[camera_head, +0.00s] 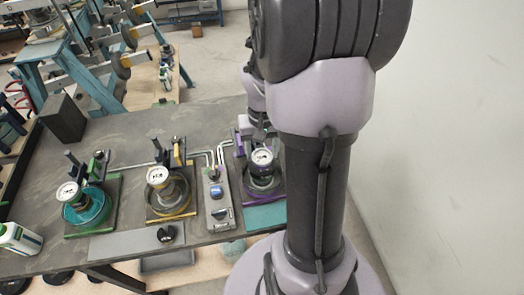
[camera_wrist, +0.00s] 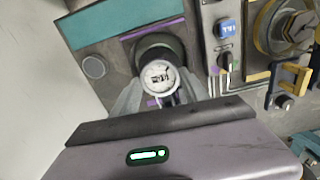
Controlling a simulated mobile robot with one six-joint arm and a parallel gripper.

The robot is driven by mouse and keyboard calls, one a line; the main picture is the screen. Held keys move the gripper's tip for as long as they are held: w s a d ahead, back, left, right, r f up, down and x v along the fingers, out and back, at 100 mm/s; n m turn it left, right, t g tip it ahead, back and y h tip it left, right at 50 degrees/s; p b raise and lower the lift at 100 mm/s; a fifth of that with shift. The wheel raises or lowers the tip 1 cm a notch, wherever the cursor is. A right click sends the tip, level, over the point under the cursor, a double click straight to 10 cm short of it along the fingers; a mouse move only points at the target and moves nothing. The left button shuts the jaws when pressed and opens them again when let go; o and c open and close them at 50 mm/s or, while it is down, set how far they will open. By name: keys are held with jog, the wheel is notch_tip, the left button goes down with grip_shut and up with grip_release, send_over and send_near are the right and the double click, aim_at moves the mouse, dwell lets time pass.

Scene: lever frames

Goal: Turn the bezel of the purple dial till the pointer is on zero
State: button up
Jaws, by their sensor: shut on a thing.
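The purple dial (camera_head: 262,157) has a white face and a dark bezel and stands on a purple-edged base at the right end of the bench row. In the wrist view the dial face (camera_wrist: 159,77) shows dark marks, but the pointer and zero are too small to read. My gripper (camera_wrist: 161,88) has its two grey fingers on either side of the dial, shut on its bezel. In the head view my arm hides part of the purple station, and the fingers are hard to make out.
A yellow dial (camera_head: 157,176) and a green-framed dial (camera_head: 68,191) stand to the left on the bench. A grey control box (camera_head: 216,197) with a blue display and knob sits beside the purple station. A white wall (camera_head: 440,130) is at right.

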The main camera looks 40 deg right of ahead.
aim_at(262, 156)
jog(key=o, duration=1.4)
notch_tip(262, 156, up, 17)
jog(key=p, duration=0.5)
jog(key=shift+r+p, duration=0.2)
jog(key=shift+p, duration=0.15)
